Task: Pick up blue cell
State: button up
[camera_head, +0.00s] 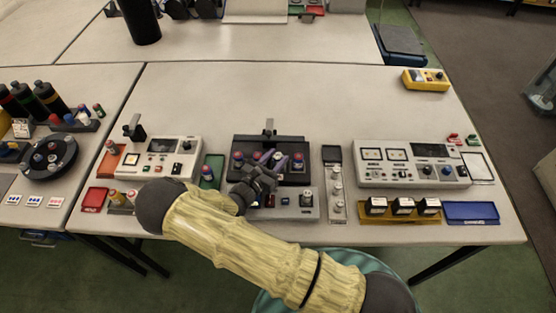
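My arm reaches in from the bottom, and my dark gripper (268,165) is over the front of a black rack (290,143) at the table's middle. Small capped cells stand in the rack; a red-topped one (238,157) is at its left and another (298,158) at its right. A blue-topped cell (279,156) appears among them, close beside the gripper's fingers. Another blue-topped cell (207,171) stands at a green tray (213,160) left of the gripper. The fingertips are small and dark against the rack, so their opening and any contact are unclear.
Grey instrument boxes (168,150) (412,150) stand to left and right. A narrow holder (332,155) with pale cells is right of the rack. A yellow tray (370,218) with black blocks and a blue tray (472,218) lie front right. The table's back middle is clear.

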aim_at(275, 158)
jog(key=c, duration=0.7)
jog(key=shift+o, duration=0.2)
jog(key=shift+r, duration=0.1)
notch_tip(275, 158, up, 10)
jog(key=shift+f+b, duration=0.1)
jog(key=shift+b, duration=0.5)
